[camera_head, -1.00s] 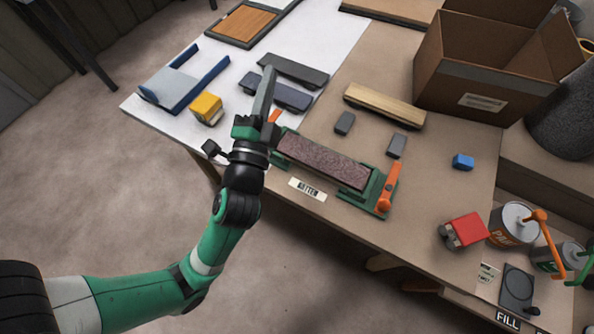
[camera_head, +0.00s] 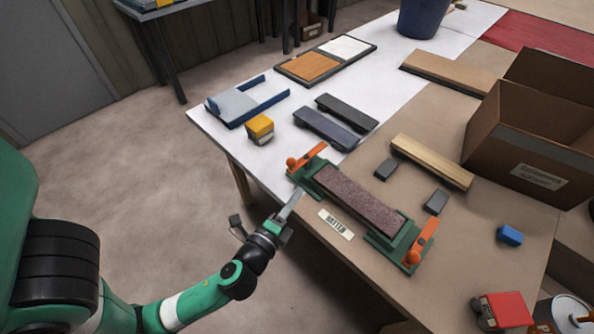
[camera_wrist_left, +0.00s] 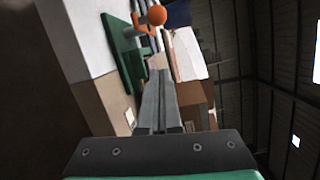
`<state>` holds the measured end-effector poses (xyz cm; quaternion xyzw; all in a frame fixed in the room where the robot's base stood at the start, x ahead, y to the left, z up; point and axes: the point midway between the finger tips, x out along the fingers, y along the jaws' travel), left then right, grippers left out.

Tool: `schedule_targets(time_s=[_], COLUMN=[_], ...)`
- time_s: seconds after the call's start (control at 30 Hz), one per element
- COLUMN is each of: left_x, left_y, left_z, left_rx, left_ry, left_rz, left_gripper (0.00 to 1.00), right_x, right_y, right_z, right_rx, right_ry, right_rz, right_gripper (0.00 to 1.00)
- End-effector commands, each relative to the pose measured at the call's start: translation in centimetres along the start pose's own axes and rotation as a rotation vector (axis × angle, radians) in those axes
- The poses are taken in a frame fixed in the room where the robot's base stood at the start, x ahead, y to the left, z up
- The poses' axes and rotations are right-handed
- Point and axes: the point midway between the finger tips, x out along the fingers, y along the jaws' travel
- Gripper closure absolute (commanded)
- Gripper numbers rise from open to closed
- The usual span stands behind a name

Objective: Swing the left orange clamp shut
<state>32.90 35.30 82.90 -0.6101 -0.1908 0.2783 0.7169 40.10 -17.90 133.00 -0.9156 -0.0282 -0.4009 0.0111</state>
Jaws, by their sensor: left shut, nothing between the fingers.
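The left orange clamp (camera_head: 307,157) lies at the far-left end of a green holder (camera_head: 380,240), its round knob towards the table's front edge. Its arm points across the holder's end, beside the purplish-brown rough block (camera_head: 358,198); whether it presses on the block I cannot tell. The right orange clamp (camera_head: 422,243) is at the holder's other end. My left gripper (camera_head: 297,194) is shut and empty, just in front of the left clamp, apart from it. In the left wrist view the shut fingers (camera_wrist_left: 161,75) point towards the orange knob (camera_wrist_left: 157,15). My right gripper is out of view.
A label plate (camera_head: 335,224) lies in front of the holder. Behind it are dark blocks (camera_head: 435,202), a wooden strip (camera_head: 432,162) and grey-blue tools (camera_head: 326,129). A yellow block (camera_head: 260,128) and a blue-edged tray (camera_head: 240,106) are at left. A cardboard box (camera_head: 515,150) stands right.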

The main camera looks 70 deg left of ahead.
Motion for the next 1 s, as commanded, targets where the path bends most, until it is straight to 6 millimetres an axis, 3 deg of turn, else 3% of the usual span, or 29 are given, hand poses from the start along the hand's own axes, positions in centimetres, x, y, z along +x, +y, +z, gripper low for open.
schedule_targets(time_s=[0.4,0.6,1.0], left_x=[8.8,7.6,7.3], left_y=[-0.1,-0.1,-0.1], left_z=[0.2,3.1,3.9], left_rx=[-0.004,-0.001,-0.001], left_ry=[-0.005,-0.005,-0.001], left_rz=[-0.005,0.001,-0.002], left_gripper=[1.0,1.0,1.0], right_x=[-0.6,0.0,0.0], right_y=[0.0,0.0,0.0], right_z=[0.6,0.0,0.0], right_rx=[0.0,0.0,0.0], right_ry=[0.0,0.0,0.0], right_rz=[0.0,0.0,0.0], right_gripper=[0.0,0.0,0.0])
